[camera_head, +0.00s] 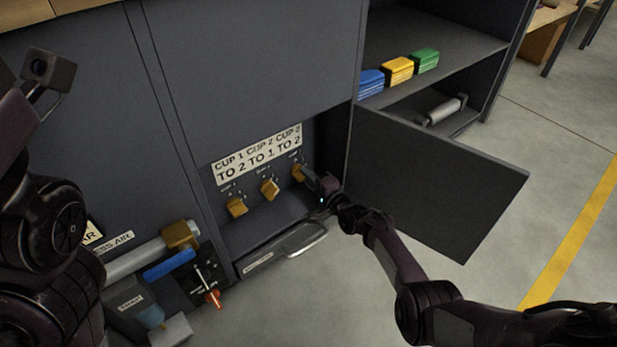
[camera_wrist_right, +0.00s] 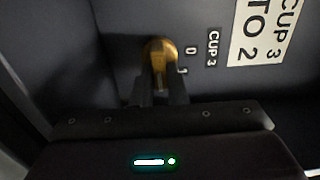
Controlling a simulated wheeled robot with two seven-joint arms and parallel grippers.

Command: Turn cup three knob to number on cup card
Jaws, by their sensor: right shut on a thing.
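Three yellow knobs sit in a row in an open recess of the dark cabinet. The cup three knob (camera_head: 299,172) is the rightmost one, and it also shows in the right wrist view (camera_wrist_right: 159,52) beside a "CUP 3" label and the numbers 0 and 1. The cup card (camera_head: 258,152) above the knobs reads cup 1 to 2, cup 2 to 1, cup 3 to 2; its cup 3 part shows in the wrist view (camera_wrist_right: 262,30). My right gripper (camera_head: 310,178) is shut on the cup three knob. The fingers hide part of the dial. My left gripper is out of view.
The cup one knob (camera_head: 237,207) and cup two knob (camera_head: 269,190) are to the left. An open dark door (camera_head: 430,180) stands right of the recess, close to my right arm. A metal handle (camera_head: 300,240) lies below. Blue, yellow and green packs (camera_head: 398,70) sit on a shelf.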

